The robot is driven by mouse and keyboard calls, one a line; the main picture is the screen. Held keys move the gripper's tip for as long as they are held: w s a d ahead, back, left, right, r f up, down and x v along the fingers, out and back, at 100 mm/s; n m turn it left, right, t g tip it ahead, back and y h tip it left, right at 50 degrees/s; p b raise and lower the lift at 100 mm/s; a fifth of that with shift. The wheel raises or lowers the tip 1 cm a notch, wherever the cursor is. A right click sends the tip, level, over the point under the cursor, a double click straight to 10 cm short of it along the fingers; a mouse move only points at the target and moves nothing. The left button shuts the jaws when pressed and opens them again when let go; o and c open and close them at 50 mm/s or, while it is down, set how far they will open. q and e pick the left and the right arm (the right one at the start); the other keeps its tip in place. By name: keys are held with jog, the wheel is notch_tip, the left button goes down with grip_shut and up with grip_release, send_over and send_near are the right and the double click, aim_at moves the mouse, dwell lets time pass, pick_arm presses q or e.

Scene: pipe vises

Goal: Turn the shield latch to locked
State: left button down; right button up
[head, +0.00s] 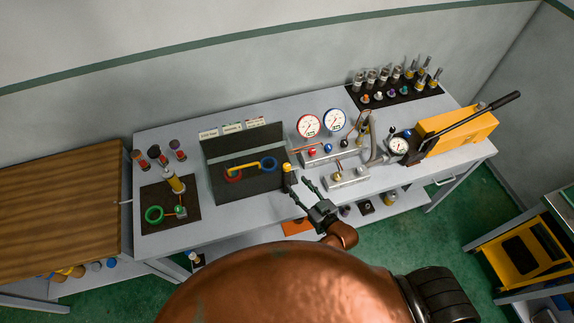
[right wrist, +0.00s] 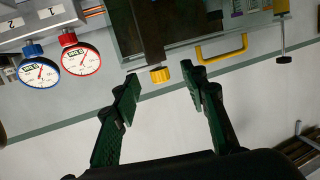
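The shield latch appears to be the yellow ribbed knob (head: 286,168) on a dark block at the right edge of the dark shield panel (head: 262,184). I cannot read its position as locked or unlocked. A yellow handle (head: 243,168) crosses the panel. My right gripper (head: 300,188) is open and empty, just to the right of and in front of the knob. In the right wrist view the knob (right wrist: 160,74) shows between the spread fingertips (right wrist: 161,80), apparently beyond them and not gripped. My left gripper is not in view.
Red (head: 309,126) and blue (head: 334,120) gauges stand behind on a manifold. A smaller metal block (head: 346,178) sits close to the right of my gripper. A yellow hand pump (head: 458,130) is at the right end. A valve fixture (head: 174,183) stands at the left.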

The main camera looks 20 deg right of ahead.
aim_at(289, 169)
jog(key=shift+w+a+r+m+t, duration=0.15)
jog(key=shift+w+r+t, duration=0.3)
jog(key=shift+w+t, duration=0.15)
jog(key=shift+w+a+r+m+t, duration=0.1)
jog(key=shift+w+r+m+t, duration=0.05)
jog(key=shift+w+r+t, duration=0.4)
jog(key=p+x, duration=0.1)
jog(key=x, duration=0.2)
jog(key=p+x, duration=0.1)
jog(key=x, duration=0.3)
jog(key=shift+w+d+f, duration=0.1)
jog(key=shift+f, duration=0.1)
jog(key=shift+c, duration=0.7)
grip_shut()
